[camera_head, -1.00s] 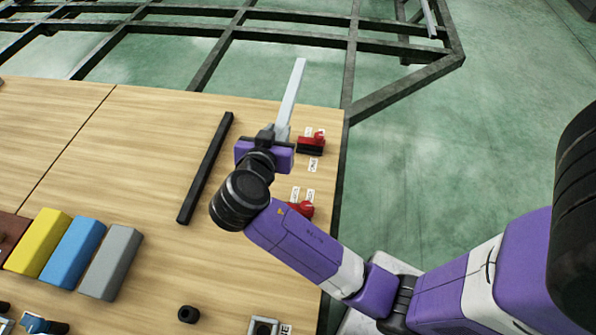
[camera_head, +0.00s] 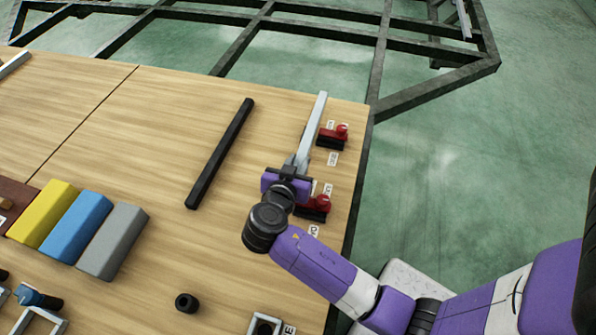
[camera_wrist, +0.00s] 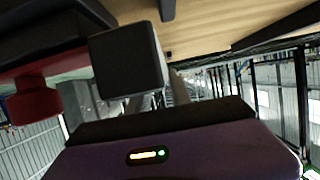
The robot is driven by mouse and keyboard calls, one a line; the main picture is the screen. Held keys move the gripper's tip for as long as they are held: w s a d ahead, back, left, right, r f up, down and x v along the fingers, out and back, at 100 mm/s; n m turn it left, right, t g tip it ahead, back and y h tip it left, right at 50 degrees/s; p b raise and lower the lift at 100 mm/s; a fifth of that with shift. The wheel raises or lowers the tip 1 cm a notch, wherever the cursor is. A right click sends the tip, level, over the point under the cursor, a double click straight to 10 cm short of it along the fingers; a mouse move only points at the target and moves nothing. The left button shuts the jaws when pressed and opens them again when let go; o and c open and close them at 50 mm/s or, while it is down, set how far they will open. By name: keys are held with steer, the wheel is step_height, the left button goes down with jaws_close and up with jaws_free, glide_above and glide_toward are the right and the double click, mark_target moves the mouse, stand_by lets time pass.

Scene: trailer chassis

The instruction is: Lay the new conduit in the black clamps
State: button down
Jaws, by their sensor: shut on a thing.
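A long light grey bar, which I take as the new conduit (camera_head: 314,122), is held in my gripper (camera_head: 295,167). It points away from me, its far end near the table's far edge. Two black clamps with red knobs stand along the table's right side: the far clamp (camera_head: 328,142) and the near clamp (camera_head: 312,213). The conduit shows just left of the far clamp; I cannot tell its height. My gripper is shut on it, left of and slightly beyond the near clamp. In the wrist view a red part (camera_wrist: 32,106), likely a knob, shows at left.
A black bar (camera_head: 220,152) lies on the wooden table (camera_head: 150,130) left of my gripper. Yellow (camera_head: 43,213), blue (camera_head: 75,226) and grey (camera_head: 113,241) blocks lie further left. A small black ring (camera_head: 187,302) is nearer. A dark metal frame (camera_head: 440,78) stands beyond.

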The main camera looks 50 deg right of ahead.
steer(key=shift+f+b, duration=0.45)
steer(key=shift+f, duration=1.2)
steer(key=shift+f, duration=0.2)
steer(key=c, duration=1.2)
jaws_free()
steer(key=shift+o, duration=0.2)
steer(key=shift+r, duration=0.2)
steer(key=shift+a+r, duration=0.15)
steer(key=shift+a, duration=0.05)
steer(key=p+v, duration=0.3)
steer(key=v, duration=0.8)
steer(key=shift+s+a+r, duration=0.1)
steer(key=shift+s+a, duration=0.1)
steer(key=shift+a, duration=0.05)
